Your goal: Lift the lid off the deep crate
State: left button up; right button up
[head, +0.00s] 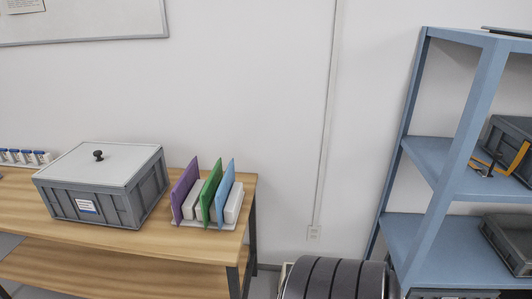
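The deep crate (122,209) is a grey plastic box with ribbed sides and a white label on its front. It stands on the left part of a wooden table (200,243). A flat, light grey lid (112,171) lies on top of it and covers its opening. The inside of the crate is hidden. Neither of my grippers shows in the head view.
A rack with purple, green and blue dividers (211,194) stands just right of the crate. Small blue-capped containers (24,156) stand at the far left. A blue shelf unit (432,225) at the right holds grey crates (507,148). A wall is behind the table.

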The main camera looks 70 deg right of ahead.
aim_at(114, 164)
jog(key=k+z, duration=0.1)
jog(key=z, duration=1.35)
